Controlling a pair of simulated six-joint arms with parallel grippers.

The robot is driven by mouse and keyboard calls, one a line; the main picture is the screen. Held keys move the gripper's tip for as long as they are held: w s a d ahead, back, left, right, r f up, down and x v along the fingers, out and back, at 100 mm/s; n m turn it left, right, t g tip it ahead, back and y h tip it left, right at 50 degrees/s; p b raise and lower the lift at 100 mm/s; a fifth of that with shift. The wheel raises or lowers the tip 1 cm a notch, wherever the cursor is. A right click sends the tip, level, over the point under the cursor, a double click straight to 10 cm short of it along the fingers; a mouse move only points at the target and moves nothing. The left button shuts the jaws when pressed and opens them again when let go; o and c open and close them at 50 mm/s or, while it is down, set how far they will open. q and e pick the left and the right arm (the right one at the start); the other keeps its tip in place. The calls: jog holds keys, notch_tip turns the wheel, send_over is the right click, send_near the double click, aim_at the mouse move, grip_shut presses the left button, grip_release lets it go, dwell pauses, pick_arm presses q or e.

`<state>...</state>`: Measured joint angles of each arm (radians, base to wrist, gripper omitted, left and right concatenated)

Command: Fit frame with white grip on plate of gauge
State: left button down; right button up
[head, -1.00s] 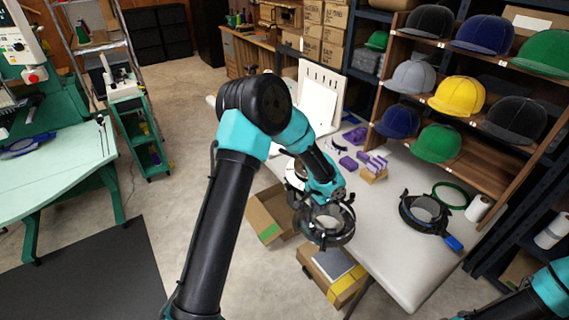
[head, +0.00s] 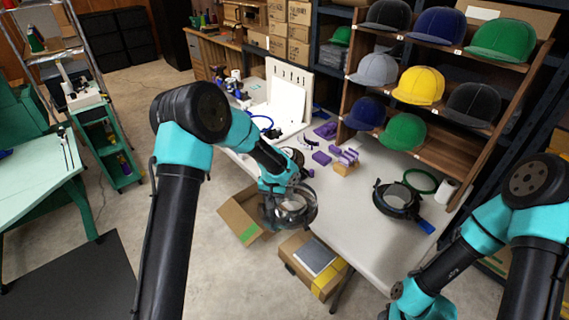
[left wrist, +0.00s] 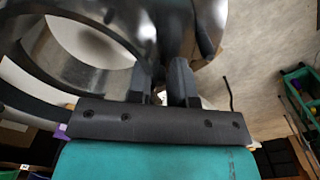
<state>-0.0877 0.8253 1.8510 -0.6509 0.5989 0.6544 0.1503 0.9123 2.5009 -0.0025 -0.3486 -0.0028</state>
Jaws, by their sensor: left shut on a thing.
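A dark, shiny ring-shaped frame (head: 306,216) hangs from my left gripper (head: 287,190), out past the table's left edge. In the left wrist view its metal band (left wrist: 203,22) fills the upper left, and the two fingers (left wrist: 165,78) are closed at its rim. The fingers hide its grip, so I cannot see the colour. A dark rounded object (head: 297,156), maybe the gauge, stands at the table edge behind my left arm, mostly hidden. Its plate cannot be made out. My right arm comes in at the lower right; its gripper is out of view.
A second black ring frame with a blue grip (head: 397,200) lies on the white table (head: 365,250). Beside it are a green hoop (head: 420,181) and a white roll (head: 446,191). Purple blocks (head: 346,156) and a cap shelf (head: 430,140) stand behind. Open cardboard boxes (head: 240,215) sit on the floor.

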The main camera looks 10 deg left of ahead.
pick_arm(q)
jog(key=w+a+r+m, duration=0.1)
jog(key=a+m, duration=0.2)
jog(key=a, duration=0.3)
jog(key=w+a+r+m, duration=0.2)
jog(key=a+m, duration=0.1)
jog(key=a, duration=0.3)
jog(key=s+a+r+m, duration=0.2)
jog(key=a+m, duration=0.4)
jog(key=a, duration=0.6)
jog(key=s+a+r+m+t, duration=0.1)
jog(key=a+r+m, duration=0.4)
jog(key=a, duration=0.6)
jog(key=s+a+r+m+t, duration=0.1)
jog(key=s+a+r+m, duration=0.3)
jog(key=a+m, duration=0.4)
jog(key=a, duration=0.4)
jog(key=shift+a+m, duration=0.3)
